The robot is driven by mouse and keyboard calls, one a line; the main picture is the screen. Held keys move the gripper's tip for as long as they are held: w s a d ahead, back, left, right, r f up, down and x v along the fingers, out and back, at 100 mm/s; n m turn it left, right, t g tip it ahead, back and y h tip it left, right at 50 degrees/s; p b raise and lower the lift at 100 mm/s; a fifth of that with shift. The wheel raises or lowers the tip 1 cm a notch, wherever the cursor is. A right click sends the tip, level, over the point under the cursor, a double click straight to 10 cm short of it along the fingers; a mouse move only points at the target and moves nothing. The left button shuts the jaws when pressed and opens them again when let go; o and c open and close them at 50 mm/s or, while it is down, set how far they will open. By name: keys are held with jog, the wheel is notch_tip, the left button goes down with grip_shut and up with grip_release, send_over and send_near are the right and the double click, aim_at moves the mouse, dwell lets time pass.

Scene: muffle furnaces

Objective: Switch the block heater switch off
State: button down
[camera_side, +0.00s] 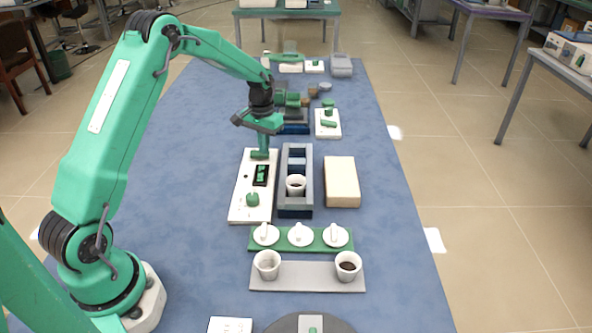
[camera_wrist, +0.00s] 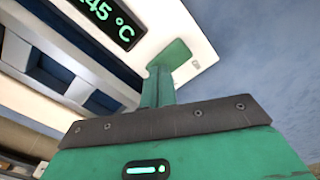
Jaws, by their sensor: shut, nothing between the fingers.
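The white control panel (camera_side: 239,202) lies on the blue table, with a black display (camera_side: 261,176) and a green knob (camera_side: 252,199). In the wrist view the lit display (camera_wrist: 108,14) reads "45 °C", its left part cut off. A green switch (camera_wrist: 176,51) sits near the panel's corner, beside a small mark too blurred to read. My gripper (camera_side: 262,151) is shut and empty, pointing down at the panel's far end. Its fingers (camera_wrist: 158,86) overlap the switch in the wrist view; I cannot tell whether they touch it. The fingers partly hide the switch, and its position is unclear.
Right of the panel stands a grey block (camera_side: 284,208) with a white cup (camera_side: 296,185) in it. A beige box (camera_side: 342,182) is farther right. Nearer are a green rack (camera_side: 283,246) with white lids and a grey tray (camera_side: 308,277) with two cups. The table's left side is clear.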

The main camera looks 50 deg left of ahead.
jog(key=shift+r, duration=3.45)
jog(key=s+d+r+m+t, duration=0.1)
jog(key=s+d+r+t, duration=0.2)
jog(key=s+d+r, duration=0.9)
jog(key=s+d+r+m+t, duration=0.1)
jog(key=s+d, duration=0.1)
jog(key=s, duration=0.6)
jog(key=s+d+r+m+t, duration=0.1)
jog(key=s+d, duration=0.1)
jog(key=s, duration=0.6)
jog(key=shift+d+t, duration=0.3)
jog(key=shift+d, duration=0.05)
